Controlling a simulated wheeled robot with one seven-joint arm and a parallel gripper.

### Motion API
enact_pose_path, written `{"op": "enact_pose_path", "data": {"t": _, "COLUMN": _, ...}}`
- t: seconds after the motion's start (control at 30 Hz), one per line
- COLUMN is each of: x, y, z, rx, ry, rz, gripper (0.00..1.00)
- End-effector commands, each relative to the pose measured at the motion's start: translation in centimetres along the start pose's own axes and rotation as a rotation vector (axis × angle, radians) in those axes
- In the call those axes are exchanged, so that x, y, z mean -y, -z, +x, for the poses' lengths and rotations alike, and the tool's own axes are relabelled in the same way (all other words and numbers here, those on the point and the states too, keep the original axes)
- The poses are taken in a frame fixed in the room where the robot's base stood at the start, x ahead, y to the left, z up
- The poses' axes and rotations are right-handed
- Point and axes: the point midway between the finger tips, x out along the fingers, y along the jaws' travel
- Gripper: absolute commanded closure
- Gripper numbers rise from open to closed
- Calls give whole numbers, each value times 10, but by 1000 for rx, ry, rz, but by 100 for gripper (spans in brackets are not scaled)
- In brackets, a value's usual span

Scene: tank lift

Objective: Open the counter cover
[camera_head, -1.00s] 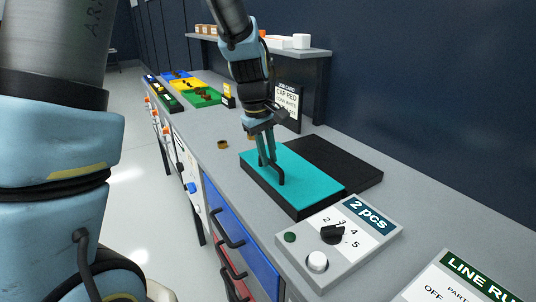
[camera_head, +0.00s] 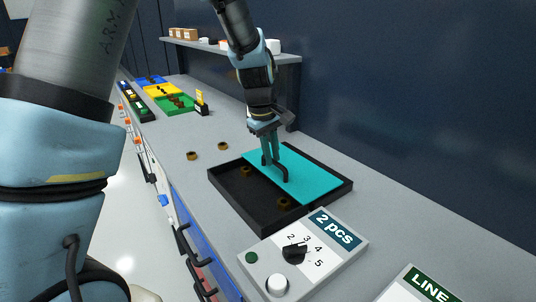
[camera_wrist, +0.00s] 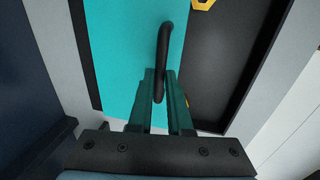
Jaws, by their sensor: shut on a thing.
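The counter cover is a flat teal panel (camera_head: 306,178) with a black bar handle (camera_head: 284,173). It lies over the back right part of a black tray (camera_head: 222,183), whose front left part is uncovered. My gripper (camera_head: 272,162) comes down from above and is shut on the handle. In the wrist view the handle (camera_wrist: 163,38) stands between the fingers (camera_wrist: 158,85), with the teal cover (camera_wrist: 120,50) below. Several brass rings show in and beside the tray, one of them in the open part (camera_head: 246,170) and one near the cover's edge (camera_head: 284,203).
A grey control box (camera_head: 322,250) labelled "2 pcs", with a knob and buttons, stands at the tray's near side. Two brass rings lie on the bench left of the tray. Coloured bins (camera_head: 176,103) stand farther back. A shelf (camera_head: 290,58) hangs at the wall.

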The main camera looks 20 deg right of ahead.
Motion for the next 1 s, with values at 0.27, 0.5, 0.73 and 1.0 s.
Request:
{"op": "enact_pose_path", "data": {"t": 0.27, "x": 0, "y": 1, "z": -1, "rx": -3, "ry": -2, "rz": -1, "gripper": 82}}
{"op": "enact_pose_path", "data": {"t": 0.5, "x": 0, "y": 1, "z": 0, "rx": -1, "ry": -1, "rz": -1, "gripper": 55}}
{"op": "enact_pose_path", "data": {"t": 0.73, "x": 0, "y": 0, "z": 0, "rx": -1, "ry": 0, "rz": 0, "gripper": 53}}
{"op": "enact_pose_path", "data": {"t": 1.0, "x": -1, "y": 1, "z": -25, "rx": -4, "ry": -5, "rz": 0, "gripper": 53}}
